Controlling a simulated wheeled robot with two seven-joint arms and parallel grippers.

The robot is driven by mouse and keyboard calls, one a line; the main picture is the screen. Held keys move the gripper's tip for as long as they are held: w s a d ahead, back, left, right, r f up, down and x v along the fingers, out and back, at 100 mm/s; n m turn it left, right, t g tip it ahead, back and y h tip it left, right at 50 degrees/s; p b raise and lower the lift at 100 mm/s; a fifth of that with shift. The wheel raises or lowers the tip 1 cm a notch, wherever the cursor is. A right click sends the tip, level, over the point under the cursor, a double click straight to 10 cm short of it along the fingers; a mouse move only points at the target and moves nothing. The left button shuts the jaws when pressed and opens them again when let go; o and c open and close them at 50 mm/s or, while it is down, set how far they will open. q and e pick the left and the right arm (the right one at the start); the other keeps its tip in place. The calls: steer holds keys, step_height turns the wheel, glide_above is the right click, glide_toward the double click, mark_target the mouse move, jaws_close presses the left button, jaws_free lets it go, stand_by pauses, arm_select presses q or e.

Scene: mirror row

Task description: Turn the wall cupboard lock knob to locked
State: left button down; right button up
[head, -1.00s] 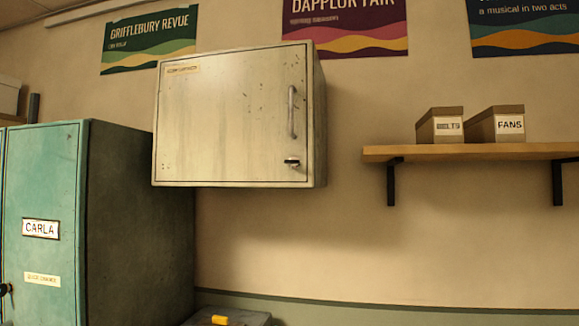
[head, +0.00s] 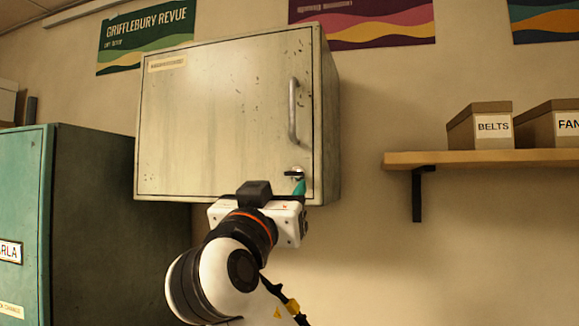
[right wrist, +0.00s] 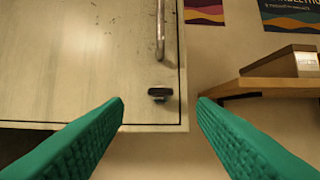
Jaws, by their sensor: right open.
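The wall cupboard (head: 215,120) is a pale, worn metal box with its door shut and a vertical bar handle (head: 293,110) at the door's right. Its lock knob (head: 292,174) is small and dark, below the handle. In the right wrist view the knob (right wrist: 160,93) lies crosswise, its bar about horizontal. My right gripper (head: 299,185) is just below and in front of the knob; in the wrist view its green fingers (right wrist: 160,105) are spread wide, with the knob ahead between their tips and apparently not touched. My left gripper is out of view.
A wooden shelf (head: 480,158) with boxes marked BELTS (head: 480,125) and FANS (head: 550,125) is on the wall to the right. A green locker (head: 25,200) stands at lower left. The wall between cupboard and shelf is bare.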

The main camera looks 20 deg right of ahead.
steer(key=p+x, duration=0.2)
steer(key=x, duration=0.4)
steer(key=shift+d+f, duration=0.1)
steer(key=shift+w+d, duration=0.1)
steer(key=shift+w, duration=0.15)
steer(key=shift+c, duration=0.3)
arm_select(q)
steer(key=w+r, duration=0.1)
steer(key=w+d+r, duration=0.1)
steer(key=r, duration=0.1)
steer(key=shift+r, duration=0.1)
arm_select(e)
steer(key=c, duration=0.9)
